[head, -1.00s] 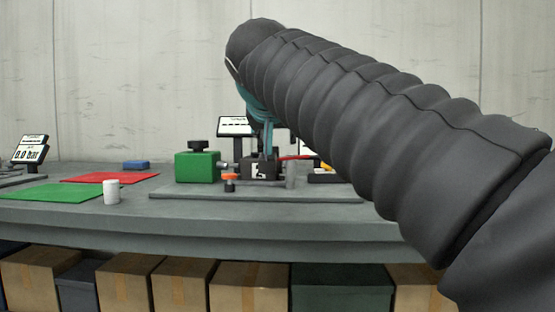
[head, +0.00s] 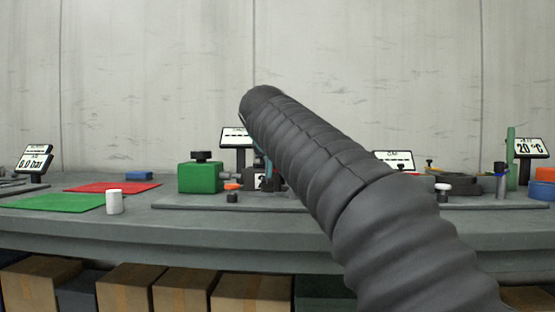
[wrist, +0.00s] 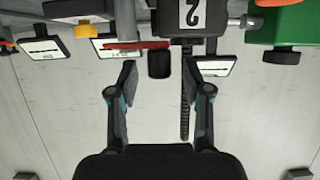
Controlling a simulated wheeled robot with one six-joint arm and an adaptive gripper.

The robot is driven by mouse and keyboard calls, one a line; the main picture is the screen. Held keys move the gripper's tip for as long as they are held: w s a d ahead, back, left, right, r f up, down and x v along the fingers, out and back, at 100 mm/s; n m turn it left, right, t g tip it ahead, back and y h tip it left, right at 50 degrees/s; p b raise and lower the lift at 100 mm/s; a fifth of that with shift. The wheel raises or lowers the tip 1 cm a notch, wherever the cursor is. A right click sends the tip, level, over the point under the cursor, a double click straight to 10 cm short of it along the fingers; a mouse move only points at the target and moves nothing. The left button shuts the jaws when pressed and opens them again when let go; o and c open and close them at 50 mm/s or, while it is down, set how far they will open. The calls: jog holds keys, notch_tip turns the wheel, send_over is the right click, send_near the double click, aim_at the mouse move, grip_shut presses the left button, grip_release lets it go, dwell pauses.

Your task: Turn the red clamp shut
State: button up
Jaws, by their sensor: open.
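The red clamp's bar (wrist: 136,45) shows near the top of the wrist view, beside a dark block (wrist: 190,18) marked 2. My gripper (wrist: 159,75) is open and empty, its two fingers apart. A small black pad (wrist: 159,64) appears between the fingertips, and a dark threaded rod (wrist: 186,105) runs near the right finger. The red bar's left part lies close above the left fingertip in the picture; I cannot tell whether they touch. In the head view my arm covers the red bar and most of my gripper; part of the dark block (head: 262,182) shows.
A green block (head: 201,178) with a black knob stands left of the dark block. An orange-topped knob (head: 232,187) stands in front. A white cylinder (head: 114,202) and coloured mats are at left. Signs stand behind.

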jog(key=shift+x, duration=0.75)
grip_shut()
